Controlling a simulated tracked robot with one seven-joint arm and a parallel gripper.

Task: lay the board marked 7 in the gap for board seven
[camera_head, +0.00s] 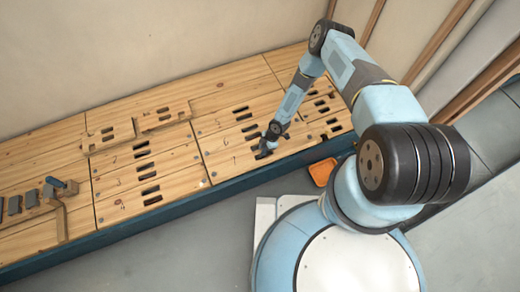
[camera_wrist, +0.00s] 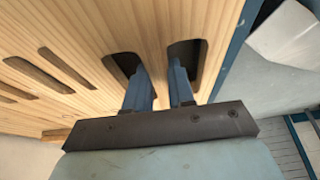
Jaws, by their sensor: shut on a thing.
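A pale wooden board (camera_head: 225,169), with a small mark that looks like a 7, lies at the front of the deck, beside the blue front edge. My gripper (camera_head: 265,152) is over its slots. In the wrist view my two fingers (camera_wrist: 163,85) reach into two dark slots of the board (camera_wrist: 160,25), one finger in each. They are shut on the wood strip between the slots. The board looks about level with its neighbours, but I cannot tell whether it is fully down. The gap for board seven is not visible as an opening; the board and my gripper cover this area.
The blue bench edge (camera_head: 150,222) runs along the front. Short raised boards (camera_head: 108,136) lie farther back. A blue-handled tool (camera_head: 62,187) and grey plates (camera_head: 15,206) are at the left. An orange tray (camera_head: 323,172) is right of my gripper. Grey floor lies in front.

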